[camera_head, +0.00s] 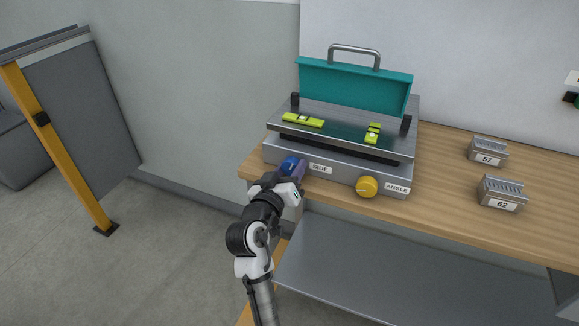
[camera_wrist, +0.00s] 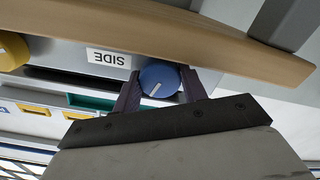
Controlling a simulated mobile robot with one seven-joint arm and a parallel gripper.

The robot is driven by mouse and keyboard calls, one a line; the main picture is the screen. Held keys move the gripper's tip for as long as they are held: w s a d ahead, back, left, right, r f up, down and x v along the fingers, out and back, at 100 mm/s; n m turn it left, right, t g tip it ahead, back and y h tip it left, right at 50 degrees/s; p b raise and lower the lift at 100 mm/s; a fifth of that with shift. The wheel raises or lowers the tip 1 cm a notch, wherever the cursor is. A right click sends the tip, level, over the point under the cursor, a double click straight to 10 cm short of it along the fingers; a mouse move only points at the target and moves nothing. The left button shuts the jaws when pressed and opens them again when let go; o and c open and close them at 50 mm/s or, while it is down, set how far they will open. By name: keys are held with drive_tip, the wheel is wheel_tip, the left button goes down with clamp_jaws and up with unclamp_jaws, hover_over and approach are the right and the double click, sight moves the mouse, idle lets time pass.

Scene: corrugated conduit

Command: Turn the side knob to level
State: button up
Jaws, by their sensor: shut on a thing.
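The side knob (camera_head: 289,166) is blue and sits on the front face of a grey metal device, left of a SIDE label (camera_head: 320,168). My gripper (camera_head: 294,173) is shut on this knob, partly hiding it in the head view. In the wrist view the blue knob (camera_wrist: 160,80) sits between my two dark fingers (camera_wrist: 157,88), with a white mark slanting across its face. Two yellow-green spirit levels lie on the device's top plate: a long one (camera_head: 303,120) at left and another (camera_head: 372,133) at right. Their bubbles are too small to read.
A yellow knob (camera_head: 366,187) with an ANGLE label (camera_head: 397,188) is at the device's right front. A teal lid (camera_head: 352,87) with a handle stands at the back. Blocks marked 57 (camera_head: 487,152) and 62 (camera_head: 502,194) are on the wooden bench (camera_head: 450,195).

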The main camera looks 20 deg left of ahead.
drive_tip(key=shift+n, duration=0.4)
drive_tip(key=o, duration=1)
drive_tip(key=shift+f, duration=0.1)
